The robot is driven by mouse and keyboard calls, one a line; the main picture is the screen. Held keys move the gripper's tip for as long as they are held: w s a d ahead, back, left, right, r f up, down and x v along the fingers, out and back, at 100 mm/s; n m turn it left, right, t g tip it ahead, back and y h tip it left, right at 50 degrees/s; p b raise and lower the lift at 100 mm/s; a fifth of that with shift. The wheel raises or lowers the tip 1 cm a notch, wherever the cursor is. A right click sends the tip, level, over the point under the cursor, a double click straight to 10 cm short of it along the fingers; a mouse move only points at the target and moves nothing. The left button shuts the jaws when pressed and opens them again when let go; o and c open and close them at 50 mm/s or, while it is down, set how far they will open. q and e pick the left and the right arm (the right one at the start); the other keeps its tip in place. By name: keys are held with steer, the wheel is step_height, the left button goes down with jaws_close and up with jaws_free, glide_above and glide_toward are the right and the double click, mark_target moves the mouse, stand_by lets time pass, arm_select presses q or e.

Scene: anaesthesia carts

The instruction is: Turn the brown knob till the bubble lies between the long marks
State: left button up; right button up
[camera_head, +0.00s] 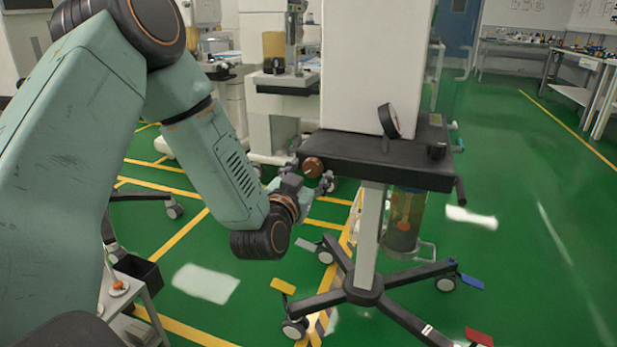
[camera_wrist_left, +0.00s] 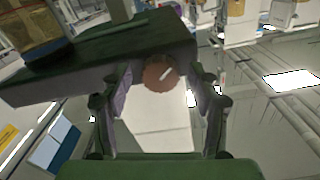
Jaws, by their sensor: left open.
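The brown knob (camera_head: 313,167) sits at the left end of the cart's dark shelf (camera_head: 350,150). In the left wrist view the knob (camera_wrist_left: 160,74) is round, with a pale slanted line on its face. My left gripper (camera_head: 312,178) is open at the knob. In the left wrist view its fingers stand one on each side of the knob, with gaps visible; I cannot tell how deep they reach around it. No bubble or long marks can be made out in either view. My right gripper is not in view.
The wheeled base (camera_head: 364,290) spreads over the green floor. Other carts stand behind. The floor at the right is free.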

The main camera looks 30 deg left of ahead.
arm_select(q)
steer(key=c, duration=1.2)
steer(key=shift+o, duration=0.2)
steer(key=shift+n, duration=0.4)
steer(key=shift+n, duration=2.4)
